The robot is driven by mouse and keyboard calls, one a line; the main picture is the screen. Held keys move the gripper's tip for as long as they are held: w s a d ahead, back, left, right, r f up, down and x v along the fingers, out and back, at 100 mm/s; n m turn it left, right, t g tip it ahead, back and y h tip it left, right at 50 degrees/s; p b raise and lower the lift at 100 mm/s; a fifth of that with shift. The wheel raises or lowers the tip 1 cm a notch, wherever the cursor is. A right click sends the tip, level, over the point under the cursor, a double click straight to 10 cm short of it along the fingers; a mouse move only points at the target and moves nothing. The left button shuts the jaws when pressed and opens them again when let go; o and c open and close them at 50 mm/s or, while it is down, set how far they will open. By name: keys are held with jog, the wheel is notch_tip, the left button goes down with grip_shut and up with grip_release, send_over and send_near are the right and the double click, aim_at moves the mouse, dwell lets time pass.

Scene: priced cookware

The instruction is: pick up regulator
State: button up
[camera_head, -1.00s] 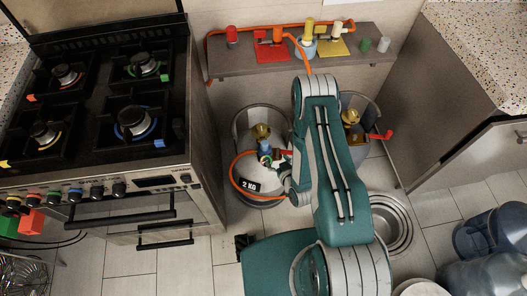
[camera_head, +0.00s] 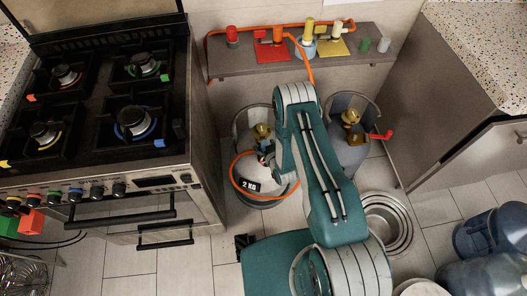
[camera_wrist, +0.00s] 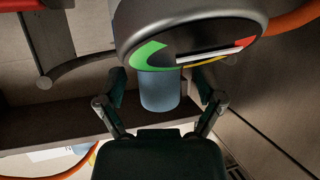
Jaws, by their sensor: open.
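The regulator (camera_wrist: 190,30) fills the top middle of the wrist view. It has a round grey body, a dial with green, yellow and red marks, and a short blue cylindrical part (camera_wrist: 160,92). My gripper (camera_wrist: 160,100) is open, with one dark finger on each side of the blue part; I see gaps on both sides. In the head view my gripper (camera_head: 267,153) is at the brass valve (camera_head: 262,131) of the left gas cylinder (camera_head: 249,168), marked 2 KG. My gripper and arm hide most of the regulator there.
An orange hose (camera_head: 232,173) loops around the left cylinder. A second cylinder (camera_head: 347,150) with a red handle (camera_head: 381,135) stands to the right. The shelf (camera_head: 235,66) behind holds red and yellow fittings. The stove (camera_head: 95,130) borders the left.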

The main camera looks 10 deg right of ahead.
aim_at(264, 143)
jog(key=shift+c, duration=0.4)
grip_shut()
jog(key=shift+r, duration=0.6)
notch_tip(264, 143, up, 2)
jog(key=shift+r, duration=0.1)
jog(key=a+r+v, duration=0.1)
jog(key=v, duration=0.7)
jog(key=a+r+v, duration=0.1)
jog(key=r+v, duration=0.1)
jog(key=v, duration=0.6)
jog(key=shift+r, duration=0.25)
jog(key=shift+w+a, duration=0.1)
jog(key=shift+w, duration=0.1)
